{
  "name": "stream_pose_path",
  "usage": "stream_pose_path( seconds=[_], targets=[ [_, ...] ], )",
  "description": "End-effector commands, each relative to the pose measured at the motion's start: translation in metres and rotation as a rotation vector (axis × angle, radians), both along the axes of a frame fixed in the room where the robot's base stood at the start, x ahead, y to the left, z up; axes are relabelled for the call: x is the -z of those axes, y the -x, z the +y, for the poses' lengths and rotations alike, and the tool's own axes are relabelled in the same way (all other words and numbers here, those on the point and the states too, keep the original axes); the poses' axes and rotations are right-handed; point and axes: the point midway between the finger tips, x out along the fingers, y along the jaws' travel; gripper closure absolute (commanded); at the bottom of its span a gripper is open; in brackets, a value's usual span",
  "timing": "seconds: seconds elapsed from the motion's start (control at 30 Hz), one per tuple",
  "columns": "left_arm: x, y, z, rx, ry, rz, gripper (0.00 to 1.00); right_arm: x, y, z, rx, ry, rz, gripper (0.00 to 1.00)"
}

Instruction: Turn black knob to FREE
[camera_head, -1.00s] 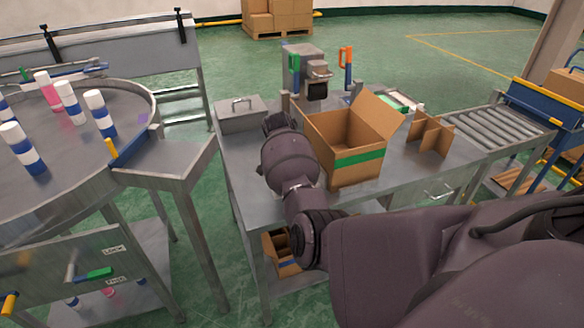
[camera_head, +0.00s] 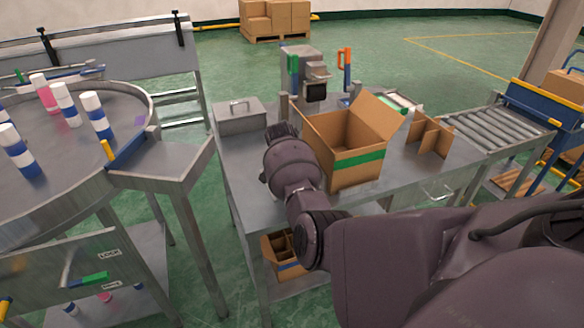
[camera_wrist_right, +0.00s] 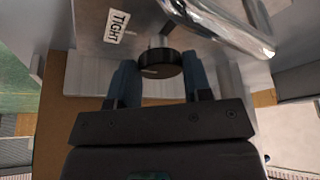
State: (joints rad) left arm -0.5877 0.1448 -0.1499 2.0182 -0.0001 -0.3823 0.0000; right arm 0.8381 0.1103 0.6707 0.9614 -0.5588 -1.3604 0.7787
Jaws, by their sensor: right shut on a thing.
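My left gripper is not in view.
An open cardboard box (camera_head: 345,165) stands right of my right arm on the steel table (camera_head: 238,165). A grey lidded box (camera_head: 240,117) is behind the hand. A shiny curved metal bar (camera_wrist_right: 222,25) runs close to the knob. A round table (camera_head: 65,175) with bottles stands left.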

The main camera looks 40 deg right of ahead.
Motion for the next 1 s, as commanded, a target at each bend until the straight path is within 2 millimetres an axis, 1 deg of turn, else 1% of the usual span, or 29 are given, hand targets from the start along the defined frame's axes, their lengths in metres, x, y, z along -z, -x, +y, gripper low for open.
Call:
stream_pose_path(
  seconds=[0.17,0.37,0.67,1.0],
  targets=[
    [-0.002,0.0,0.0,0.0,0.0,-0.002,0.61,-0.001,0.0,0.0,-0.012,0.0,0.0,0.78],
    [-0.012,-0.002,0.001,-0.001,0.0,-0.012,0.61,-0.004,0.001,-0.001,-0.082,0.001,-0.001,0.78],
    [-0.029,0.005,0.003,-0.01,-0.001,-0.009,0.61,-0.006,0.003,-0.003,-0.299,0.002,-0.001,0.78],
    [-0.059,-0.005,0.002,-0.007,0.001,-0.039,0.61,-0.003,0.005,-0.005,-0.535,0.002,0.001,0.78]
  ],
)
